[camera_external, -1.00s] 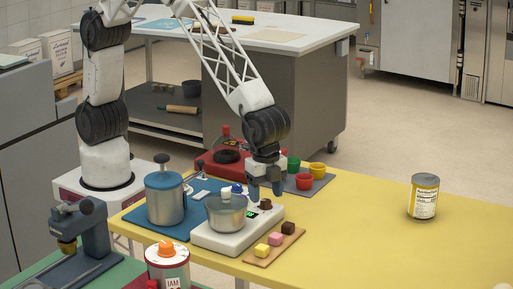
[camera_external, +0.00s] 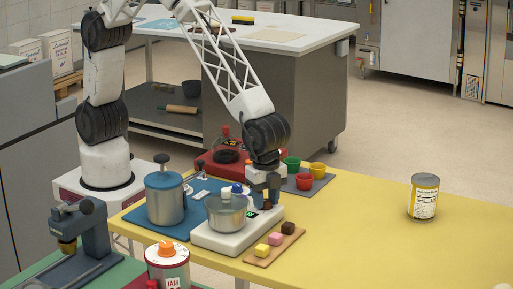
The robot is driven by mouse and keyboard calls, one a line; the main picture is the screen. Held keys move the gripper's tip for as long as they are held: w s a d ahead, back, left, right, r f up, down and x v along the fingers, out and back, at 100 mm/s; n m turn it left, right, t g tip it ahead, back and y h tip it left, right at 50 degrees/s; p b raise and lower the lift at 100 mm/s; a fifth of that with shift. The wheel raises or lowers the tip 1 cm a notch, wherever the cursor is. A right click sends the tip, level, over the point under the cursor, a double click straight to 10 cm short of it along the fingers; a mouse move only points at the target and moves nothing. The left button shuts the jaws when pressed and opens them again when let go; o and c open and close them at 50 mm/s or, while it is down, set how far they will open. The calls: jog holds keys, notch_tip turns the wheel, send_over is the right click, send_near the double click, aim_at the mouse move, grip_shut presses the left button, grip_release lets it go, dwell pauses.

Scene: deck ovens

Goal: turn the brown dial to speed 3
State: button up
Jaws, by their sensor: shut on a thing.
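The brown dial (camera_external: 267,206) is on the right end of the white appliance base (camera_external: 222,237), beside a small green display (camera_external: 253,214). A steel bowl (camera_external: 227,209) sits on the same base, with a blue knob (camera_external: 237,188) behind it. My gripper (camera_external: 267,199) points down over the dial and is shut on it. The fingers hide part of the dial. Its markings are too small to read.
A wooden board (camera_external: 273,246) with several coloured cubes lies in front of the base. A steel pot with a blue lid (camera_external: 165,197) stands to the left. Red, green and yellow cups (camera_external: 304,181) are behind. The yellow table (camera_external: 370,225) is clear to the right, up to a can (camera_external: 423,197).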

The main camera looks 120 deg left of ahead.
aim_at(266, 200)
jog(key=shift+n, duration=0.7)
jog(key=o, duration=0.9)
jog(key=shift+r, duration=0.1)
jog(key=shift+r, duration=3.8)
